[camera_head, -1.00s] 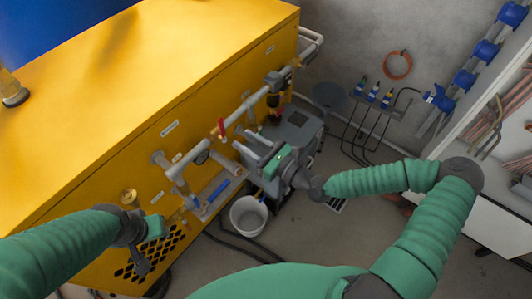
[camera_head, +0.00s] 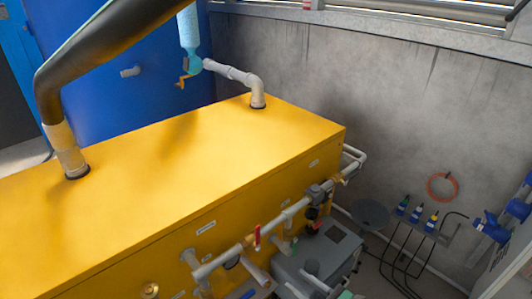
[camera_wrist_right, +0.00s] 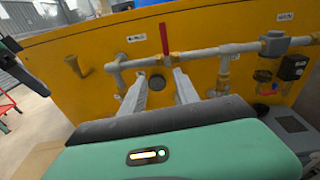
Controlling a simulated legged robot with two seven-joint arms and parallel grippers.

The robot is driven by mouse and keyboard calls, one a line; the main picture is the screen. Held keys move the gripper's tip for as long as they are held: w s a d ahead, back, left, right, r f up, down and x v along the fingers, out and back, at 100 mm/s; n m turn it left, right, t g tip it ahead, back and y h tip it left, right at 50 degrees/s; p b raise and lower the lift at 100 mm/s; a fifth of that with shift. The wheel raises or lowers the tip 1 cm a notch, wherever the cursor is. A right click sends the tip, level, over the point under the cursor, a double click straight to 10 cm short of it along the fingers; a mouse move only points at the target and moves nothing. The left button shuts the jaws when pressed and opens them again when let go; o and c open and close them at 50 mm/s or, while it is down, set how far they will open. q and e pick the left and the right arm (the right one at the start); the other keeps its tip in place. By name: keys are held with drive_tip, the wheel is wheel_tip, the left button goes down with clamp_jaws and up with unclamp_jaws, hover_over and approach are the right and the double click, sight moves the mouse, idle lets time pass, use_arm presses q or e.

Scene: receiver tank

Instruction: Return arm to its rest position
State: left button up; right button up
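My right gripper (camera_head: 304,278) is at the bottom edge of the head view, cut off, with its grey fingers over the grey pump unit. In the right wrist view my right gripper (camera_wrist_right: 160,84) has two grey fingers spread apart, with nothing between them. They point at the yellow tank's front and its grey pipe. A red-handled valve (camera_head: 257,237) sits on the pipe; the handle (camera_wrist_right: 164,38) stands upright above the fingers in the wrist view. No contact between fingers and pipe can be made out. My left gripper is not seen in the head view.
The yellow tank (camera_head: 190,165) fills the middle, with grey pipework (camera_head: 285,215) along its front. The grey pump unit (camera_head: 335,250) stands by it. A blue tank (camera_head: 140,70) is behind. Bottles (camera_head: 417,214) and an orange coil (camera_head: 442,187) hang on the right wall.

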drive_tip(key=s+d+f+n+g+h, duration=0.2)
drive_tip(key=s+f+n+g+h, duration=0.3)
drive_tip(key=s+f+n+g, duration=0.65)
drive_tip(key=d+r+n+h+p, duration=0.1)
drive_tip(key=d+r+n+h, duration=0.5)
drive_tip(key=n, duration=0.5)
wheel_tip(320, 180, up, 6)
drive_tip(key=a+n, duration=0.1)
drive_tip(key=n, duration=0.4)
drive_tip(key=shift+w+a+t+p, duration=0.2)
drive_tip(key=shift+t+p, duration=0.1)
drive_tip(key=shift+t, duration=0.15)
drive_tip(key=shift+s+a, duration=0.1)
drive_tip(key=shift+a, duration=0.15)
drive_tip(key=shift+d, duration=0.15)
